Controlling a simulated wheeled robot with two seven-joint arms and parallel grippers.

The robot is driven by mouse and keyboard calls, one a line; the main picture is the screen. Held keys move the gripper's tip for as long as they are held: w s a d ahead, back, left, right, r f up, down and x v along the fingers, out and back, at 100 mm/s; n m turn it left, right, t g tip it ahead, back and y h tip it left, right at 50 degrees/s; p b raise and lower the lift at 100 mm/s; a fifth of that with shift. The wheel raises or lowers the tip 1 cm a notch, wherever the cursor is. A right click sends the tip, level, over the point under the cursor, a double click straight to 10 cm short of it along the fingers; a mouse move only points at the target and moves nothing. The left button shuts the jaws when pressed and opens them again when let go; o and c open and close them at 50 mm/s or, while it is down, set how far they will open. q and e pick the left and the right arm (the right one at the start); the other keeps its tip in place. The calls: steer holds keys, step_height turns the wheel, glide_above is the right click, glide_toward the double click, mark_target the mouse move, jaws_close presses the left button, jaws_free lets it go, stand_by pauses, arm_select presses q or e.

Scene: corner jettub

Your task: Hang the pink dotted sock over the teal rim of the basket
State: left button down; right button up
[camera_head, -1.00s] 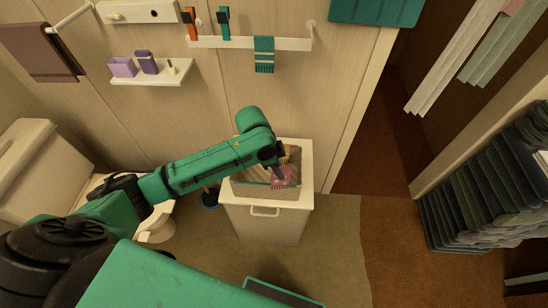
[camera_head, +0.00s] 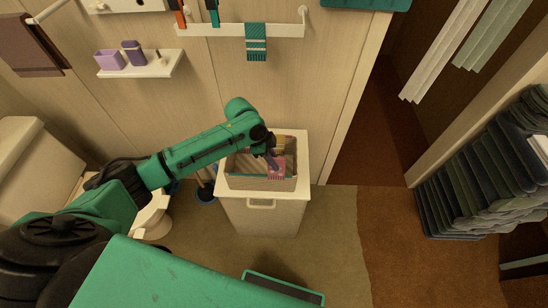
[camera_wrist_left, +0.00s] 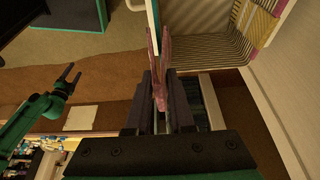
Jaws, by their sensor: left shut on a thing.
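The pink dotted sock (camera_head: 277,171) is pinched in my left gripper (camera_head: 271,154), which points down over the basket. In the left wrist view the sock (camera_wrist_left: 161,70) hangs as a narrow pink strip beyond the shut fingers (camera_wrist_left: 160,100). My right gripper (camera_wrist_left: 70,77) shows open and empty in the wrist view.
The pale cabinet (camera_head: 262,217) stands against the panelled wall. Above it a teal towel (camera_head: 256,42) hangs from a white rail (camera_head: 285,29). A toilet (camera_head: 30,165) is at left, with a dark blue round base (camera_head: 206,194) beside the cabinet.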

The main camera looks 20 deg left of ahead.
mark_target(274, 177)
arm_select(q)
steer(key=shift+f+b, duration=2.85)
steer(key=shift+f, duration=2.2)
steer(key=c, duration=0.7)
jaws_free()
